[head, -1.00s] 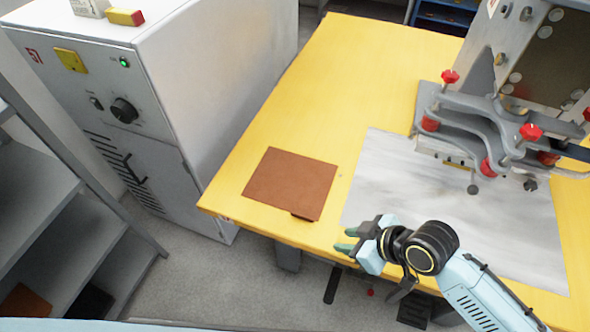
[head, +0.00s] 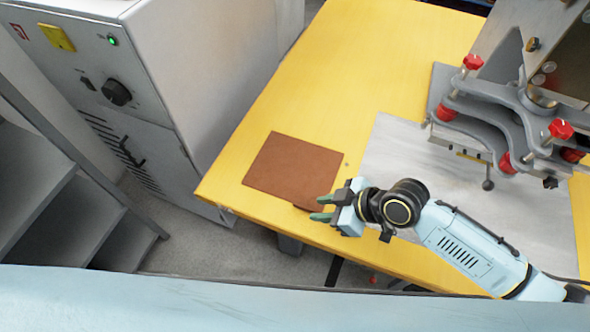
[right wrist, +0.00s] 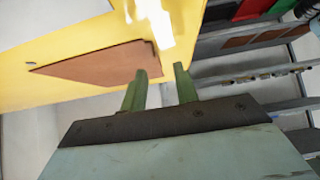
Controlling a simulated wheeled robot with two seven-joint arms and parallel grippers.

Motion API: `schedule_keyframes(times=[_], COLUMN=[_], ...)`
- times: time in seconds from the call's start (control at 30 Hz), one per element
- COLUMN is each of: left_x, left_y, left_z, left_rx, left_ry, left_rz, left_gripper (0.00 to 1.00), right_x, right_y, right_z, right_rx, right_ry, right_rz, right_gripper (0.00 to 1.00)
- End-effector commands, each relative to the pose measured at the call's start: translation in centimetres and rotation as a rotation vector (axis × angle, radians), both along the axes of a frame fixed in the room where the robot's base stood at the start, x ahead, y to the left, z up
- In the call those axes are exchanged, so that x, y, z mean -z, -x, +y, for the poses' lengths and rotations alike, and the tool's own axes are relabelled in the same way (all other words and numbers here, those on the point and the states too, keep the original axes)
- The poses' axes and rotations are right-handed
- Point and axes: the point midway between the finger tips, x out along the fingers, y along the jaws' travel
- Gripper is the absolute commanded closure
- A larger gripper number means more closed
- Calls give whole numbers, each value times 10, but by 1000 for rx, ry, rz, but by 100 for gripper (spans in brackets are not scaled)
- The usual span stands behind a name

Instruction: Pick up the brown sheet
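The brown sheet (head: 290,168) lies flat near the front left corner of the yellow table (head: 330,75). A small tab at its front edge overhangs or lies close to the table edge. It also shows in the right wrist view (right wrist: 105,63), ahead and left of the fingers. My right gripper (head: 320,208) is beside the sheet's front right corner, its green fingers pointing left. In the right wrist view its two fingers (right wrist: 158,88) are apart with nothing between them. My left gripper is not in view.
A grey metal plate (head: 430,190) covers the table right of the sheet. A grey machine with red knobs (head: 530,110) stands over it. A tall white cabinet (head: 190,80) stands left of the table, and grey shelves (head: 40,190) are at far left.

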Motion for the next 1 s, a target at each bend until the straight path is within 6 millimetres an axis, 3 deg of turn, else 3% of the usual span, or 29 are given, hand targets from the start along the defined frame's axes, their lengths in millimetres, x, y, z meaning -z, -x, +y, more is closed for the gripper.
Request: schedule_keyframes(times=[0.3, 0.6, 0.87, 1.0], left_x=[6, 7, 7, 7], left_y=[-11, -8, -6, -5], left_z=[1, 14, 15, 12], left_rx=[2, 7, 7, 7], left_ry=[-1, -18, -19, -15], left_rz=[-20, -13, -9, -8], left_gripper=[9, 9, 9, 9], right_x=[25, 29, 29, 29], right_y=[-14, -15, -15, -15], right_z=[34, 38, 37, 37], right_rx=[1, 1, 1, 1], right_ry=[-1, 1, 0, 1], right_rz=[0, 0, -1, 0], right_gripper=[70, 70, 100, 100])
